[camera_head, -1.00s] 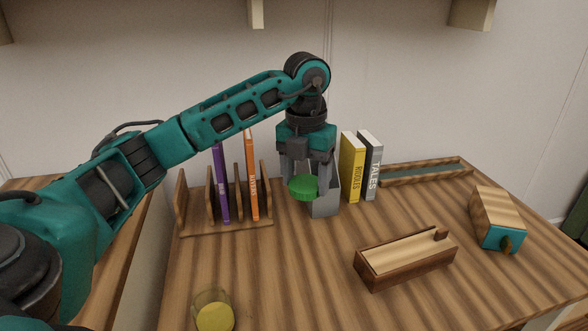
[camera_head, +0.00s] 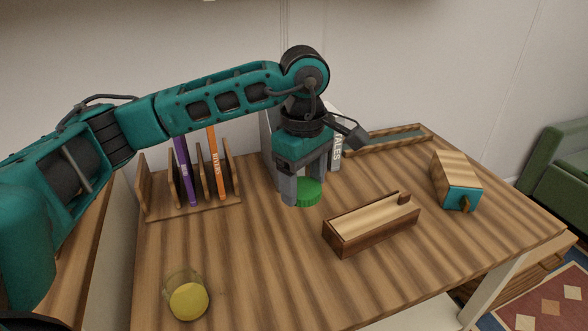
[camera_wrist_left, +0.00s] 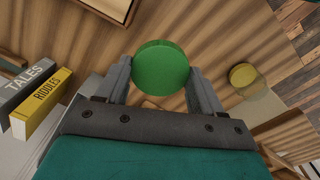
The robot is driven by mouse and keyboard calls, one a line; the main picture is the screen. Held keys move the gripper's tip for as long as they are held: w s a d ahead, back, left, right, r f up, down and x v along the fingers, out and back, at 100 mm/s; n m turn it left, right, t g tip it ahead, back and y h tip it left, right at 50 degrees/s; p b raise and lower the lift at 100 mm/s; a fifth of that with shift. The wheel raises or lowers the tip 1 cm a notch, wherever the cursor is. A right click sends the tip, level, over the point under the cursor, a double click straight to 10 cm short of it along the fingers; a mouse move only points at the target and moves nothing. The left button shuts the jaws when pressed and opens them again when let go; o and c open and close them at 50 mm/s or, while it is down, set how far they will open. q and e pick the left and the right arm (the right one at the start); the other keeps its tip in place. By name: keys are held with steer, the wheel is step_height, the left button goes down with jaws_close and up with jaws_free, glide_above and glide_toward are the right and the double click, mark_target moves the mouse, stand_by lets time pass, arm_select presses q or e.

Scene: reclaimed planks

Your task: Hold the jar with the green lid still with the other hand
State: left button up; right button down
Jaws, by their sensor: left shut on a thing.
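The jar with the green lid (camera_head: 308,191) is between the fingers of my left gripper (camera_head: 306,188), near the middle of the table. My left gripper is shut on it. In the left wrist view the round green lid (camera_wrist_left: 160,67) shows from above between the two grey fingers. The jar's body is hidden under the lid and behind the fingers, so I cannot tell whether it touches the table. My right gripper is in neither view.
A long wooden box (camera_head: 372,225) lies right of the gripper. A teal-ended wooden box (camera_head: 457,182) is farther right. A rack (camera_head: 190,208) with two books stands at the left. A yellow-lidded jar (camera_head: 188,301) is at front left. Books (camera_wrist_left: 42,105) stand behind the gripper.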

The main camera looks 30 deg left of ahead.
mark_target(313, 197)
arm_select(q)
steer(key=m, duration=0.1)
steer(key=d+m, duration=0.1)
steer(key=m, duration=0.2)
steer(key=shift+s+d+f, duration=0.2)
steer(key=shift+s+f, duration=0.05)
steer(key=shift+s, duration=0.1)
steer(key=m, duration=0.2)
steer(key=d+m, duration=0.1)
steer(key=shift+s+d+f+m, duration=0.15)
steer(key=shift+s+f+m, duration=0.05)
steer(key=shift+s+m, duration=0.2)
steer(key=m, duration=0.2)
steer(key=s+d+m, duration=0.1)
steer(key=m, duration=0.2)
steer(key=d+f+m, duration=0.1)
steer(key=m, duration=0.1)
steer(key=shift+s+d+m, duration=0.15)
steer(key=shift+s+m, duration=0.2)
steer(key=shift+m, duration=0.05)
